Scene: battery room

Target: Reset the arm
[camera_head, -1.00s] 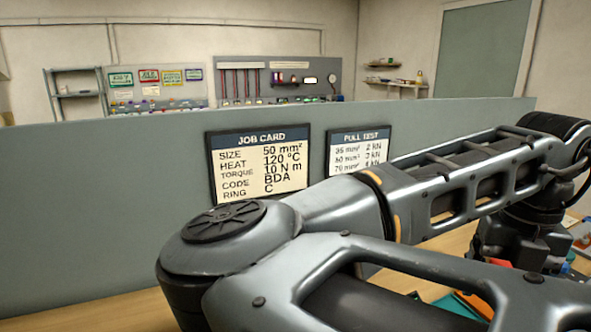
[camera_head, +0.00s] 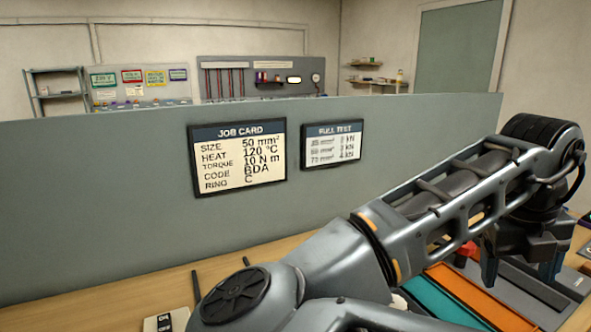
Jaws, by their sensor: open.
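My arm reaches in from the bottom edge and extends to the upper right across the bench. My gripper (camera_head: 521,266) hangs from its far end at the right, pointing down over the bench. Its two fingers stand apart with nothing visible between them. The fingertips are close above or near grey parts on the bench; I cannot tell whether they touch anything. My arm's links hide much of the bench in the middle and at the bottom.
A grey panel (camera_head: 90,210) stands behind the bench (camera_head: 120,300), carrying a job card (camera_head: 238,158) and a pull test card (camera_head: 333,142). An orange strip (camera_head: 478,292) and a teal strip (camera_head: 445,303) lie under my arm. A white switch box (camera_head: 165,322) sits at lower left.

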